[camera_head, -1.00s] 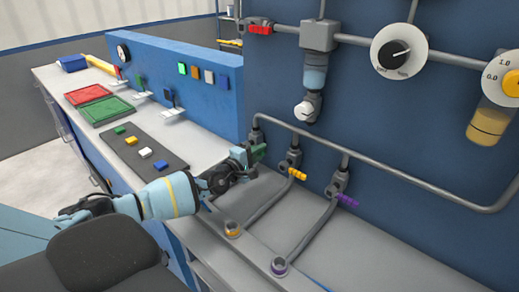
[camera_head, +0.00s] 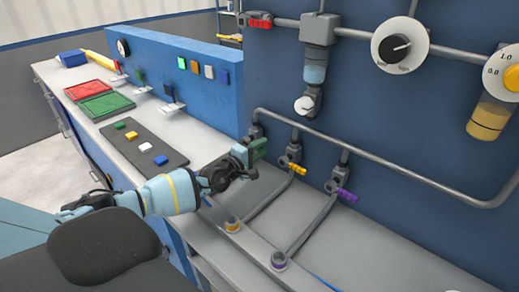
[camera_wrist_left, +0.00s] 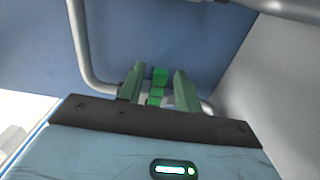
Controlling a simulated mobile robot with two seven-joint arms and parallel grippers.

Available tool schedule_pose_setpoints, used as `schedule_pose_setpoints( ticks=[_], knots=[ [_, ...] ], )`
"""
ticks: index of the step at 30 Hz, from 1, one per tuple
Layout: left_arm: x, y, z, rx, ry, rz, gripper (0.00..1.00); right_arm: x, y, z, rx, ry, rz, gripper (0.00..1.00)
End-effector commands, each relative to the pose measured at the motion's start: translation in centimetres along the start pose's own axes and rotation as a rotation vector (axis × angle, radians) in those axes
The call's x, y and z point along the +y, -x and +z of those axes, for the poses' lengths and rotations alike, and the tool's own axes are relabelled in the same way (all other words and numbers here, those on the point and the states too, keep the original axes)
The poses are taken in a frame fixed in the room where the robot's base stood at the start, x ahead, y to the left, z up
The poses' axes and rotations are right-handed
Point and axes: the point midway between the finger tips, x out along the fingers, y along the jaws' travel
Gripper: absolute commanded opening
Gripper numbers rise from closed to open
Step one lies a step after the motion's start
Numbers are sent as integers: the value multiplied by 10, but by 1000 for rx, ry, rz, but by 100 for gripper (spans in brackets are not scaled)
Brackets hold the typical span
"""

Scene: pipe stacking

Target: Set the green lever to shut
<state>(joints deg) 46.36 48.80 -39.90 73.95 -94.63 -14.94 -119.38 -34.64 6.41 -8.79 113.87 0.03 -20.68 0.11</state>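The green lever (camera_wrist_left: 160,76) sits between the two fingers of my left gripper (camera_wrist_left: 159,88) in the left wrist view, with small gaps on both sides. The fingers are open and look greenish. In the head view my left gripper (camera_head: 252,153) is at the leftmost valve on the pipe, and its fingers largely cover the green lever there. I cannot tell the lever's exact angle. My right gripper does not show.
A yellow lever (camera_head: 297,169) and a purple lever (camera_head: 347,196) are on valves to the right. A grey pipe (camera_head: 400,180) runs along the blue wall. A dark strip with coloured blocks (camera_head: 146,146) and red and green trays (camera_head: 105,106) are at left.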

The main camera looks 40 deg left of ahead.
Motion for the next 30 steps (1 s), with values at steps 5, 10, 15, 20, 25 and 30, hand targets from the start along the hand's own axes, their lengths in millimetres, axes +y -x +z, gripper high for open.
schedule_pose_setpoints(
  ticks=[5,10,15,20,25,30],
  knots=[
    [1,0,0,0,2,1,35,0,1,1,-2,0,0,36],
    [1,2,0,1,3,1,35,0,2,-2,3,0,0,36],
    [3,16,0,0,3,3,35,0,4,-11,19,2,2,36],
    [4,38,0,0,2,3,35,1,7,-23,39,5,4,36],
    [2,60,0,0,2,2,35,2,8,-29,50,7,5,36],
    [2,74,0,0,2,2,35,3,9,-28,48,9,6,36]
  ],
)
